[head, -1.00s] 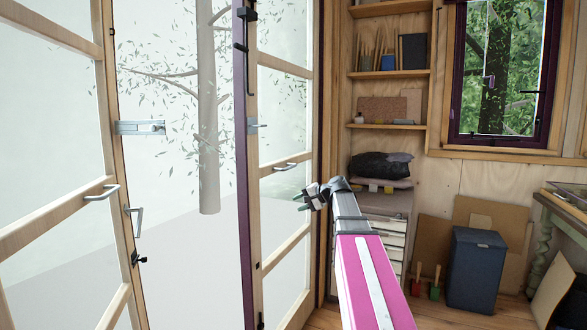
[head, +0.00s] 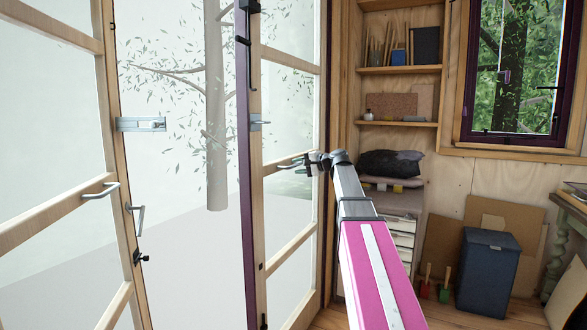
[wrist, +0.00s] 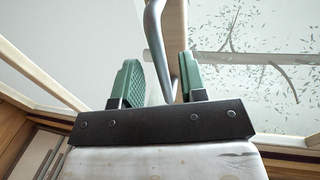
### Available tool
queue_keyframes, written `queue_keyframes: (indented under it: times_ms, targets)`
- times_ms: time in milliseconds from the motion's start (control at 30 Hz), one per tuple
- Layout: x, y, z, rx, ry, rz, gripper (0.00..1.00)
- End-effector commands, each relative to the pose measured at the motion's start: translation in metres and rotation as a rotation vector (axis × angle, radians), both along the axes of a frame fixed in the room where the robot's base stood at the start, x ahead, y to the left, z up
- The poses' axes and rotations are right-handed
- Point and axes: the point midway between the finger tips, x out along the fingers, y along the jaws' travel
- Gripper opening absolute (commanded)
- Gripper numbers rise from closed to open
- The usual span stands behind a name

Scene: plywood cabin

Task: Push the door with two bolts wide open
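The right-hand wood-framed glass door (head: 292,232) has dark bolt hardware (head: 243,45) high on its edge and another dark fitting (head: 263,320) low down. It stands ajar, with a wide gap to the left door (head: 112,200). Its grey bar handle (head: 288,166) is at mid height. My gripper (head: 310,164) is at the right end of this handle. In the wrist view, my gripper (wrist: 160,82) has its green fingers apart, with the handle (wrist: 155,45) passing between them. A gap shows beside the left finger; contact at the right finger cannot be told.
The left door carries a bar handle, a lever (head: 137,220) and a metal bolt plate (head: 140,124). Shelves (head: 400,70), drawers (head: 405,235) and a blue bin (head: 487,272) stand to the right. A snowy outdoor area with a tree (head: 216,110) shows through the gap.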

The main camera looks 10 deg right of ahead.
Motion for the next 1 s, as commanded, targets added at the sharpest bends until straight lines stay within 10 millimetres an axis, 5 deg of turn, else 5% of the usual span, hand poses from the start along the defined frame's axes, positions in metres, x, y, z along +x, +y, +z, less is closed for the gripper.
queue_keyframes:
  times_ms: [200, 567, 700, 1000]
  targets:
    - [0.013, 0.018, -0.005, -0.001, 0.001, 0.001, 0.39]
    - [0.016, 0.022, -0.006, -0.002, 0.0, -0.001, 0.39]
    - [0.016, 0.022, -0.006, -0.001, 0.0, 0.0, 0.0]
    - [0.017, 0.026, -0.006, -0.002, 0.0, -0.007, 0.0]
